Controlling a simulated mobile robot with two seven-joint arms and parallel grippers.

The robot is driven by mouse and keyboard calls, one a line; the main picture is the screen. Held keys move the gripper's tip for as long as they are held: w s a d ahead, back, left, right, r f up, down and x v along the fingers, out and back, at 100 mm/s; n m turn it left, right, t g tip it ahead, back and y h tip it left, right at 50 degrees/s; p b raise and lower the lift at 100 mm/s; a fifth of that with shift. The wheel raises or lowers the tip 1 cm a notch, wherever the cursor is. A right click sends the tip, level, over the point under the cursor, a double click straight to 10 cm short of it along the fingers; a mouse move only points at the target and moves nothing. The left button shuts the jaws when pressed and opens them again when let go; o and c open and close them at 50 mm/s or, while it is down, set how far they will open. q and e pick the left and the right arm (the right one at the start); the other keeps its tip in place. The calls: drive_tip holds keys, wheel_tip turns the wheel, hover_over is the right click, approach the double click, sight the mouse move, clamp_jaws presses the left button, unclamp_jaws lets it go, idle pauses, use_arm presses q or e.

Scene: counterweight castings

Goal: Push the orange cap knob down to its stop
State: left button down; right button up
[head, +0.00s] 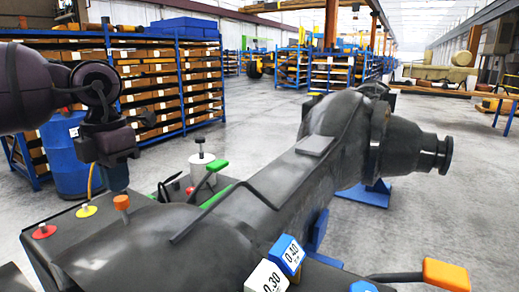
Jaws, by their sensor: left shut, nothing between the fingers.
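The orange cap knob (122,202) stands upright on the dark panel at the lower left, close to the large grey casting. My left gripper (117,188) points down directly over it, with its shut fingers empty. The fingertips are at or very slightly above the knob's top; I cannot tell whether they touch it. My right gripper is not in view.
A red button (43,231) and a yellow button (86,211) sit left of the knob. The large grey casting (320,165) fills the space to the right. A blue barrel (65,160) stands behind my left arm.

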sight(121, 198)
use_arm(q)
drive_tip(key=shift+f+b, duration=0.4)
drive_tip(key=shift+f, duration=0.4)
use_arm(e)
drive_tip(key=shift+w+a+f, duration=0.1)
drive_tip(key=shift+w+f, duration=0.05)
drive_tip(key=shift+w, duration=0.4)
use_arm(q)
drive_tip(key=shift+f, duration=0.2)
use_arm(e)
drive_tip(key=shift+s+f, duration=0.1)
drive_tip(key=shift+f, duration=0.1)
use_arm(q)
drive_tip(key=shift+f+b, duration=0.4)
drive_tip(key=shift+f, duration=0.3)
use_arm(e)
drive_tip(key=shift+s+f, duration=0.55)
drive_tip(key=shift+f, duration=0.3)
use_arm(q)
drive_tip(key=shift+f, duration=0.1)
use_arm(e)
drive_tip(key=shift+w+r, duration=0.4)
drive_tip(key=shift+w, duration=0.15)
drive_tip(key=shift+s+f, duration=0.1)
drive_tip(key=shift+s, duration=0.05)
